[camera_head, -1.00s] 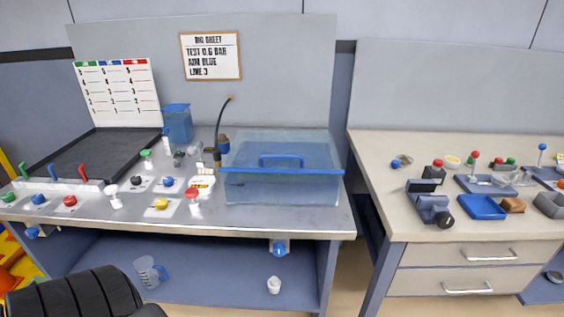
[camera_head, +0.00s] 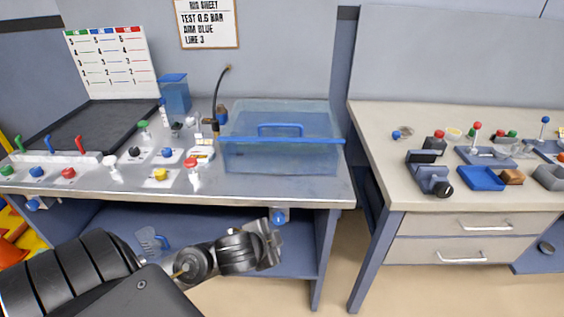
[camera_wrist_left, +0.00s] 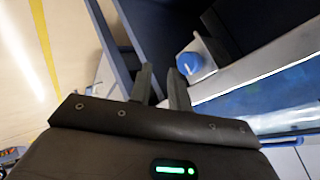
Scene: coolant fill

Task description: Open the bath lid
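The bath (camera_head: 255,159) is a clear blue box set on the left bench. Its transparent lid (camera_head: 310,109) lies closed over the top, with a blue handle (camera_head: 281,127) standing on it and a blue bar along the front edge. My right gripper is in no view.
The bench's front edge (camera_head: 230,190) lies above my left gripper. A black hose (camera_head: 218,95) rises at the bath's back left. Caps and valves, including a red one (camera_head: 193,163), stand left of the bath. A second bench (camera_head: 375,140) stands at right, past a gap.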

